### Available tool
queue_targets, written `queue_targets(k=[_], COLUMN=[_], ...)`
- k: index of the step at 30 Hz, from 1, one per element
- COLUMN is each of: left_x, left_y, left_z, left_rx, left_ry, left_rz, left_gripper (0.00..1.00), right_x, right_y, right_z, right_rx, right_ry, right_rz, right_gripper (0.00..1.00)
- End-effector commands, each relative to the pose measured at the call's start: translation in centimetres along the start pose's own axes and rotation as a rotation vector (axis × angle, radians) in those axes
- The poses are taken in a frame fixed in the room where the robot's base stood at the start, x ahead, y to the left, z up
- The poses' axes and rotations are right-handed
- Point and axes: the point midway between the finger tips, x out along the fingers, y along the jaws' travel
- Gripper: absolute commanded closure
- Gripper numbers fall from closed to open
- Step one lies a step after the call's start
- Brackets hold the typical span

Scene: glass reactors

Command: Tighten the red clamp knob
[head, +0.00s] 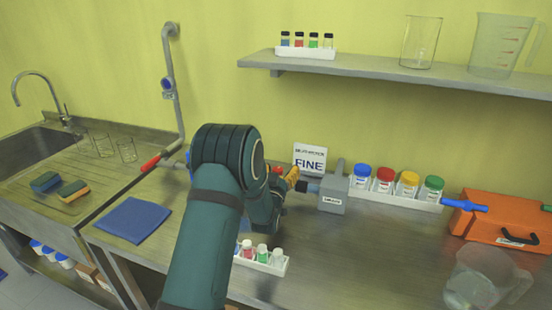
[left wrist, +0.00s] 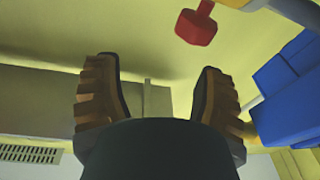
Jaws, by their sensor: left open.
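The red clamp knob (left wrist: 195,27) shows at the top of the left wrist view, with a short red stem. A small red piece that looks like it shows in the head view (head: 277,170), mostly hidden behind my left arm. My left gripper (left wrist: 156,95) is open, with its two ribbed orange-brown fingers apart and nothing between them. The knob lies outside the fingers, above and right of their gap in that view. In the head view only an orange finger of my left gripper (head: 291,177) shows. My right gripper is in neither view.
A grey labelled device (head: 332,192) stands just right of the gripper. Beyond it is a white tray of colour-lidded jars (head: 398,200). A small vial rack (head: 262,264) sits in front. A blue cloth (head: 133,219) lies left; an orange case (head: 500,222) stands right.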

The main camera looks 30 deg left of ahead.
Motion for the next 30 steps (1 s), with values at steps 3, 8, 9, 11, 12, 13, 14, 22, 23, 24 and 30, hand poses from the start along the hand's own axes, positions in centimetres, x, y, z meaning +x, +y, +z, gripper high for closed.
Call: queue_targets(k=[3,8,9,11,12,13,14,22,23,24,30], left_x=[-0.8,-2.9,-3.4,-4.2,-4.7,-5.0,-5.3,-5.8,-5.5,-5.1,-2.0], left_y=[1.5,2.5,2.6,2.9,3.0,3.0,3.1,2.8,2.6,2.4,0.6], left_z=[0.1,1.0,1.2,1.5,1.6,1.7,1.8,2.2,2.3,2.3,2.6], left_rx=[0.025,0.077,0.092,0.111,0.122,0.13,0.136,0.16,0.16,0.16,0.159], left_ry=[-0.021,-0.065,-0.077,-0.095,-0.105,-0.112,-0.118,-0.138,-0.138,-0.137,-0.135], left_rz=[-0.133,-0.303,-0.34,-0.387,-0.413,-0.431,-0.446,-0.501,-0.501,-0.501,-0.501], left_gripper=[0.31,0.31,0.31,0.31,0.31,0.31,0.31,0.31,0.31,0.31,0.31], right_x=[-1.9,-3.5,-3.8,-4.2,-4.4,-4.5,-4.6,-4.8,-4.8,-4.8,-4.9], right_y=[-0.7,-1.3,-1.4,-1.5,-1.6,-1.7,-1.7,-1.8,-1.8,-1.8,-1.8], right_z=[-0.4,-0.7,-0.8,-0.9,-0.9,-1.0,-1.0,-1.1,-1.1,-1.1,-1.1], right_rx=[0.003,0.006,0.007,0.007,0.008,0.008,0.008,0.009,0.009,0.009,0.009], right_ry=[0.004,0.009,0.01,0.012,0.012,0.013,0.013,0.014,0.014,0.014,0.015], right_rz=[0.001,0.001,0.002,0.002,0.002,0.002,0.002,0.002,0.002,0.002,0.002], right_gripper=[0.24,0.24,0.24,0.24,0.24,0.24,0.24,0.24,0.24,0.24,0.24])
